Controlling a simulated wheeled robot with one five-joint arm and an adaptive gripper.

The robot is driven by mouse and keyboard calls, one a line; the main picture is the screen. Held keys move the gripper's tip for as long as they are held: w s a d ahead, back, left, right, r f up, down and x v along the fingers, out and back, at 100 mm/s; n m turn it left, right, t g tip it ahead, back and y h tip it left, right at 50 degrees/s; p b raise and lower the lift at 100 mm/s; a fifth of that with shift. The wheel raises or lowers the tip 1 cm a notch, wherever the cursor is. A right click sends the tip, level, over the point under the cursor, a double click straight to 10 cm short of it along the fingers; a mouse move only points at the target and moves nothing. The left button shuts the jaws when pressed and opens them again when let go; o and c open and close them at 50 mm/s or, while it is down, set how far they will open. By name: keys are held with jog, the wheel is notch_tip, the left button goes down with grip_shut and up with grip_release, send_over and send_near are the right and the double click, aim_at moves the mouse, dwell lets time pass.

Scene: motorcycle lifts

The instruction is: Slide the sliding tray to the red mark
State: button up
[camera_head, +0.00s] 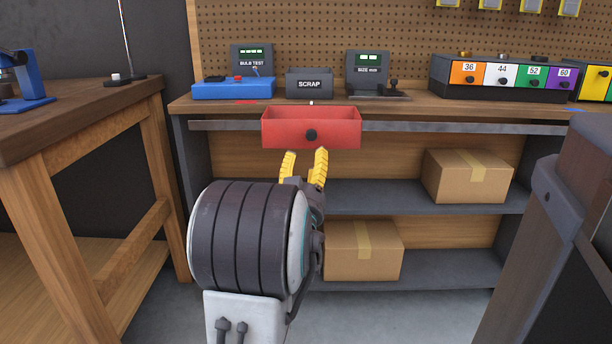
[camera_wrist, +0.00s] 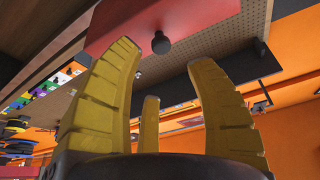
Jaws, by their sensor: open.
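The sliding tray (camera_head: 285,128) is a red open box with a round black knob (camera_head: 311,135) on its front. It hangs on a grey rail under the workbench's front edge. A red mark (camera_head: 245,102) lies on the bench top near the edge, left of the tray's middle. My gripper (camera_head: 305,156) has yellow fingers, open and empty, just below the tray front. In the wrist view, the tray (camera_wrist: 120,20) and knob (camera_wrist: 160,43) show beyond the spread fingertips. The knob appears apart from the fingers.
The grey rail (camera_head: 440,127) runs on both sides of the tray. On the bench stand a blue bulb tester (camera_head: 233,88), a scrap bin (camera_head: 309,83) and numbered drawers (camera_head: 500,78). Cardboard boxes (camera_head: 467,175) sit on the shelves below. A wooden table (camera_head: 80,95) stands at left.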

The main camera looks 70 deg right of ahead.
aim_at(311, 137)
jog(key=shift+v, duration=1.85)
jog(key=shift+r, duration=0.1)
jog(key=x, duration=0.8)
jog(key=shift+w+d, duration=0.15)
jog(key=shift+d, duration=0.2)
jog(key=shift+x, duration=1.6)
jog(key=shift+o, duration=0.2)
grip_shut()
